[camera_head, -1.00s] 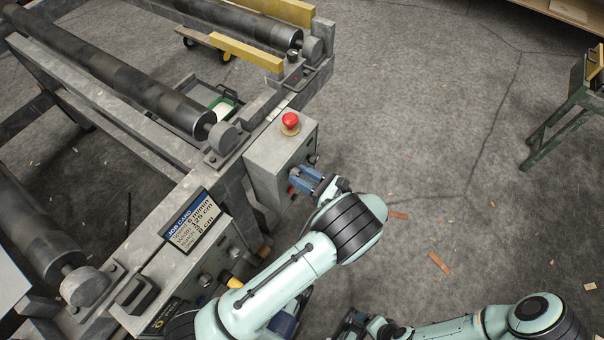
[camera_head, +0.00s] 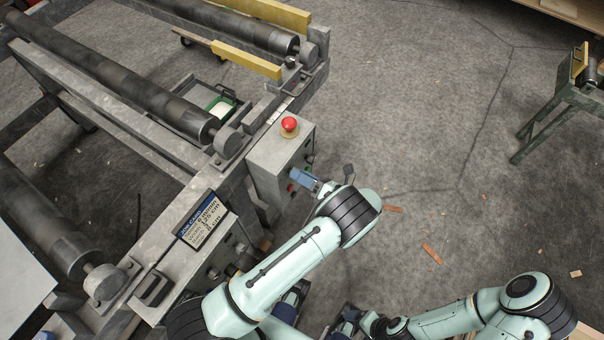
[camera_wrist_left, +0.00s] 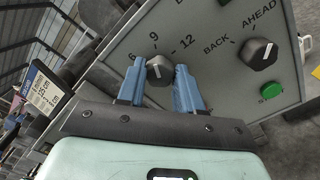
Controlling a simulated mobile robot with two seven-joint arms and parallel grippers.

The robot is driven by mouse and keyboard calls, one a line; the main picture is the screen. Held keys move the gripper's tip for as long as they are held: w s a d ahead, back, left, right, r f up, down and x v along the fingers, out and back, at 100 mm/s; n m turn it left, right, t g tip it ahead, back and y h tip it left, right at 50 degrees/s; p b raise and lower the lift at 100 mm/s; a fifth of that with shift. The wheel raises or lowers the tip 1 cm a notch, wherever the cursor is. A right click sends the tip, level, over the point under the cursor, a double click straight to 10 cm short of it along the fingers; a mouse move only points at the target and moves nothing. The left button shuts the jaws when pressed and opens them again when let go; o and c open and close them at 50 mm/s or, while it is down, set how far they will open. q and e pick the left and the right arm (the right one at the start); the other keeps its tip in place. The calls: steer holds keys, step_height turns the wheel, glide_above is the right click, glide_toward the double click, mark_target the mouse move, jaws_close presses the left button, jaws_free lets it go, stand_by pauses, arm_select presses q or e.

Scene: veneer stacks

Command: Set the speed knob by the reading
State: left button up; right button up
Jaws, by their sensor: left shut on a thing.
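The speed knob (camera_wrist_left: 160,70) is black with a white mark, on a dial marked 6, 9 and 12. Its mark points up, roughly toward the 9. My left gripper (camera_wrist_left: 160,88) is shut on the knob, one blue finger on each side. In the head view, my left gripper (camera_head: 304,179) is at the front of the grey control box (camera_head: 280,158), and the knob is hidden. The job card (camera_head: 205,220) stands left of it; its speed line seems to read 6 m/min, but it is small. My right gripper (camera_head: 346,322) is low in view, its jaws unclear.
A red stop button (camera_head: 289,124) tops the control box. A back/ahead knob (camera_wrist_left: 258,54) and a green button (camera_wrist_left: 271,91) are right of the speed knob. Rollers (camera_head: 110,75) lie at left. The floor right of the box is mostly clear, with wood scraps (camera_head: 432,254).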

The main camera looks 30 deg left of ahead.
arm_select(q)
steer(key=shift+m, duration=0.3)
steer(key=o, duration=1)
steer(key=shift+o, duration=0.2)
steer(key=s+d, duration=0.1)
steer(key=d, duration=1.2)
steer(key=shift+d+b, duration=0.25)
steer(key=shift+b, duration=0.2)
